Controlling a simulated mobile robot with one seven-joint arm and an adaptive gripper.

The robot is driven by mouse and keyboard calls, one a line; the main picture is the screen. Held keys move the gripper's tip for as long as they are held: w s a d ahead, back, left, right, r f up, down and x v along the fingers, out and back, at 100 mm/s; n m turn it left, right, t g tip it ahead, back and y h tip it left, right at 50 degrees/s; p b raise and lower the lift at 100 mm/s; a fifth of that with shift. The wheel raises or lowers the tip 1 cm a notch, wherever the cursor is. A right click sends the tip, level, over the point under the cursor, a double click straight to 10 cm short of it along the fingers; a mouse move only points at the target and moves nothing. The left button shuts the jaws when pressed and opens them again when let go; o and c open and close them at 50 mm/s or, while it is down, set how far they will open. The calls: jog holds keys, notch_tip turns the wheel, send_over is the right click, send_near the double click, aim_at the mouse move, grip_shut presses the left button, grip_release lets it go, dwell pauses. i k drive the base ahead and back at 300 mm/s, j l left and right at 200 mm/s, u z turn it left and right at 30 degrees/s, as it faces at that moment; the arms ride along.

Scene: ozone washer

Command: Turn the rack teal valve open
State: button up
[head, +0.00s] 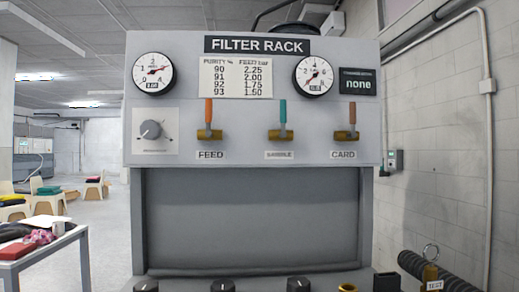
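The filter rack (186,226) stands straight ahead in the head view, a grey panel headed "FILTER RACK". Its teal valve handle (283,111) is the middle one of three and points straight up from a brass body (281,135). The label below it (280,155) is too blurred to read surely. My gripper is not in view.
Two round gauges (152,73) (314,75), a purity chart (235,77) and a grey knob (151,130) are on the panel. Black knobs (222,286) line the bottom edge. A ribbed black hose (432,274) is at lower right, a table (75,240) at left.

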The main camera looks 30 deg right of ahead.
aim_at(283, 105)
jog(key=k+z, duration=0.15)
jog(key=z, duration=0.8)
